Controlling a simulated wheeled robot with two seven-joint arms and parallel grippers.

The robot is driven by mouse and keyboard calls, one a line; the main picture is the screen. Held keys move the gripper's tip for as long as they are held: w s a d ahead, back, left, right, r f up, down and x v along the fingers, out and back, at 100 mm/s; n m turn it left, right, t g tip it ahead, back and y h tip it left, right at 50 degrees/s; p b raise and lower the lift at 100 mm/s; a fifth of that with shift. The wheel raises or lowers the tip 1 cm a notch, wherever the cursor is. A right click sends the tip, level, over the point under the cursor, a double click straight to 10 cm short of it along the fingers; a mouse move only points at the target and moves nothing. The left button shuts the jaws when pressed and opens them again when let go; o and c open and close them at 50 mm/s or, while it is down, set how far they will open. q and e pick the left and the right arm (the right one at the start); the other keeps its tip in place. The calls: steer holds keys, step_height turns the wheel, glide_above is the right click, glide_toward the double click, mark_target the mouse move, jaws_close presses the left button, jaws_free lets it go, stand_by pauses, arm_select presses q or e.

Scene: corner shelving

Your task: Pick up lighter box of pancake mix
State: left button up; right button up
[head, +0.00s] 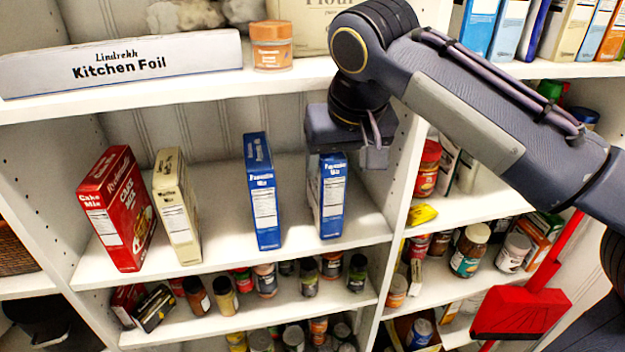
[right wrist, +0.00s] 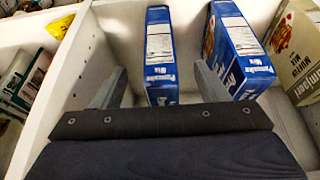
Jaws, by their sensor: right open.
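Two blue pancake mix boxes stand upright on the middle shelf: the left box (head: 263,195) and the right box (head: 331,200). I cannot tell by sight which is lighter. My right gripper (head: 345,160) is open at the top of the right box, hiding part of it. In the right wrist view, the right box (right wrist: 160,55) shows between the two spread fingers of the gripper (right wrist: 160,85), with gaps on both sides. The left box (right wrist: 240,50) is outside the fingers, to the right. My left gripper is not in view.
A cream muffin mix box (head: 177,205) and a red cake mix box (head: 118,208) stand further left. The upper shelf (head: 200,88) is above, holding kitchen foil (head: 120,66). A white divider (head: 407,160) stands close right. Shelf space between the cream and left blue boxes is free.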

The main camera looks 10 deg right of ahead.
mark_target(335, 184)
steer(key=x, duration=0.7)
steer(key=shift+f+p, duration=0.2)
steer(key=shift+p, duration=0.1)
steer(key=shift+c, duration=0.5)
steer(key=c, duration=0.9)
